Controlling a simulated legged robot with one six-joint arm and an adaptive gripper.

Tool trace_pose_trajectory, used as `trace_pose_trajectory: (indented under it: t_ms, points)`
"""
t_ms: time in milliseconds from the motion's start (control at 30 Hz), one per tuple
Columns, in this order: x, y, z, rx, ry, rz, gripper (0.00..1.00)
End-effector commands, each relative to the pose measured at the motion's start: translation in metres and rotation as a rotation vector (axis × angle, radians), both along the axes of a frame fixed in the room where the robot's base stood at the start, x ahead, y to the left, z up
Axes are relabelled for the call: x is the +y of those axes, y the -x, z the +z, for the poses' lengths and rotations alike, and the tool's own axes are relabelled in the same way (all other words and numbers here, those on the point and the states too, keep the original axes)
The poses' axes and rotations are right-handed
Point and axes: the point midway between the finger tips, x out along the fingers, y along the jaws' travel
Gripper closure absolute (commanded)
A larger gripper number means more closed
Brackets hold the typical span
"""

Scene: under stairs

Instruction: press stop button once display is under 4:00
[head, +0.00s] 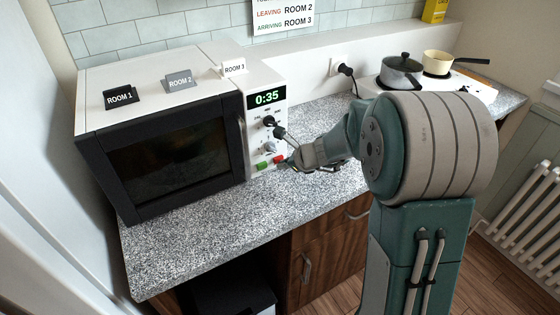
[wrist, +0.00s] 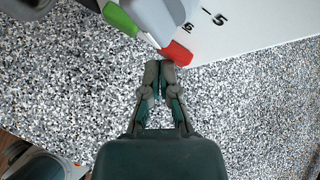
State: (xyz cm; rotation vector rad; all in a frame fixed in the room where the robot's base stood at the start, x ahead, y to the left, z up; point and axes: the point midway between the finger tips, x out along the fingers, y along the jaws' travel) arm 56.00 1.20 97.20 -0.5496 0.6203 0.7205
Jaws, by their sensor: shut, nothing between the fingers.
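The microwave (head: 160,75) stands on the speckled counter, with a dark door and a white control panel. Its display (head: 267,98) reads 0:35. Low on the panel are a green button (head: 262,165) and a red button (head: 279,160). The wrist view shows the red button (wrist: 177,54) and the green button (wrist: 120,18), with a grey part between them. My gripper (wrist: 160,66) is shut and empty, its fingertips right beside the red button. I cannot tell whether they touch it. In the head view my gripper (head: 289,164) is partly hidden by my wrist.
Room 1 (head: 121,96), Room 2 (head: 180,80) and Room 3 (head: 234,68) signs stand on the microwave. Dials (head: 269,121) sit under the display. A grey pot (head: 402,73) and a cream pan (head: 438,61) stand on a hob at back right. The front counter (head: 200,235) is clear.

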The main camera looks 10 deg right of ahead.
Motion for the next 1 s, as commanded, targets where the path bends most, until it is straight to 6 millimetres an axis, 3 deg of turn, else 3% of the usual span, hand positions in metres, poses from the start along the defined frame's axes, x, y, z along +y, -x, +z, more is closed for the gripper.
trace_pose_trajectory:
  t_ms: [667, 1000]
  points:
    - [0.001, -0.004, 0.0, 0.0, 0.0, 0.0, 1.0]
    - [-0.002, 0.008, 0.001, -0.001, -0.001, -0.001, 1.0]
